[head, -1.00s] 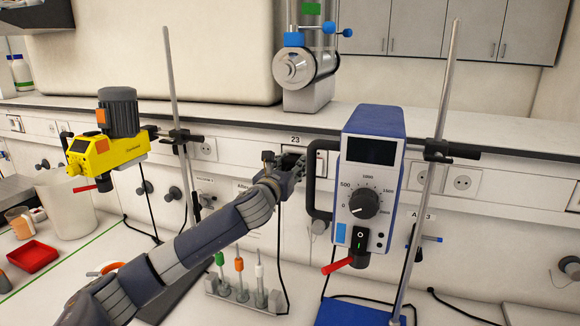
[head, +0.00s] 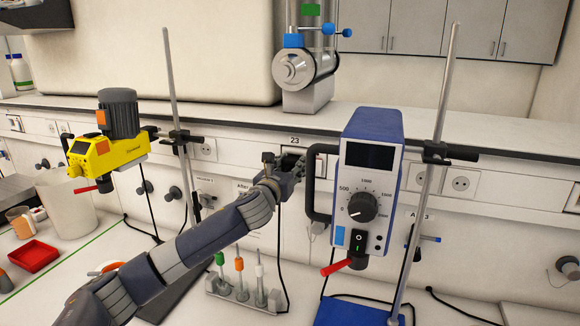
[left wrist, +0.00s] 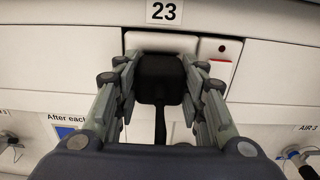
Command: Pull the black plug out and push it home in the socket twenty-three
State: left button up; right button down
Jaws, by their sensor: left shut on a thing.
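In the left wrist view the black plug (left wrist: 160,78) is between the two fingers of my left gripper (left wrist: 160,88), which is shut on it. Its cable hangs down from it. The plug is right at the white socket twenty-three (left wrist: 160,42), under the label "23" (left wrist: 164,11), and covers its face. I cannot tell how deep the plug sits. In the head view my left gripper (head: 287,168) is at the wall panel below the label "23" (head: 294,141), and hides the plug. My right gripper is not in view.
The blue stirrer (head: 370,175) on its stand is just right of my gripper. A rack (head: 242,292) with several coloured-top electrodes stands below my forearm. A yellow stirrer (head: 107,145) is at left. Other wall sockets (head: 461,183) are at right.

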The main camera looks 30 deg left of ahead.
pick_arm(q)
jog(key=o, duration=1.3)
jog(key=shift+o, duration=0.2)
jog(key=shift+s, duration=0.15)
jog(key=v, duration=1.1)
jog(key=shift+s, duration=0.4)
jog(key=shift+d+f, duration=0.1)
jog(key=shift+f, duration=0.05)
